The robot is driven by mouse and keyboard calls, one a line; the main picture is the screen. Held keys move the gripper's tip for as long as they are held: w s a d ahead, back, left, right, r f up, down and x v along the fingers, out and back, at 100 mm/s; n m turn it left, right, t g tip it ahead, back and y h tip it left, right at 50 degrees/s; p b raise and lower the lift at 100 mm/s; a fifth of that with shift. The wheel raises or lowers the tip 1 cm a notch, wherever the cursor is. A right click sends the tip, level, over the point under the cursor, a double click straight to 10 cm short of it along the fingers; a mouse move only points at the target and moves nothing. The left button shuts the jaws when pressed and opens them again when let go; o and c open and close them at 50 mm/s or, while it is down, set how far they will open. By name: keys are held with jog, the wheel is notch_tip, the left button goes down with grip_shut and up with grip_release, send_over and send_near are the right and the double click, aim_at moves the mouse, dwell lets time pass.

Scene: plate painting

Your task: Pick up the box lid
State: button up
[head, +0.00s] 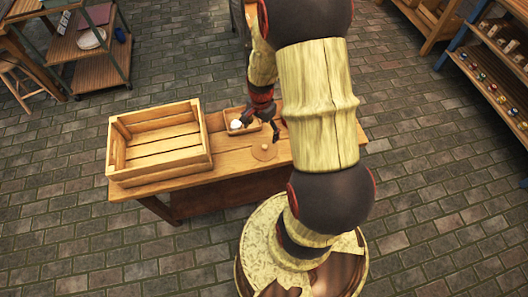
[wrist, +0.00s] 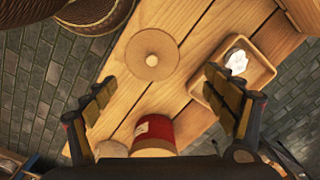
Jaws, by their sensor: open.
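The box lid, a round tan disc with a small knob, lies on the wooden table. It shows in the head view (head: 264,152) near the front edge and in the wrist view (wrist: 152,66) at upper middle. My gripper (head: 262,124) is above the table, behind the lid in the head view. In the wrist view my gripper (wrist: 160,80) is open, its two fingers spread wide with nothing between them. The lid lies beyond the fingertips, apart from them. No box that clearly matches the lid can be made out.
A small wooden tray (wrist: 262,72) with a white item (wrist: 236,62) lies beside one finger. A red container (wrist: 158,128) stands close below the gripper. A large slatted crate (head: 160,172) fills the table's left end.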

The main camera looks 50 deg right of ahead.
aim_at(265, 146)
jog(key=o, duration=0.3)
jog(key=shift+m, duration=0.4)
jog(key=f, duration=0.3)
jog(key=f+b, duration=0.1)
jog(key=shift+s+d+f, duration=0.3)
jog(key=shift+s+f, duration=0.1)
jog(key=shift+s+f+b, duration=0.15)
jog(key=shift+f+b, duration=0.6)
jog(key=shift+f, duration=0.6)
jog(key=shift+s+f+b, duration=0.1)
jog(key=shift+f+b, duration=0.65)
jog(key=shift+f, duration=0.6)
jog(key=shift+r, duration=0.1)
jog(key=shift+c, duration=0.8)
jog(key=c, duration=1.2)
jog(key=shift+s, duration=0.1)
grip_shut()
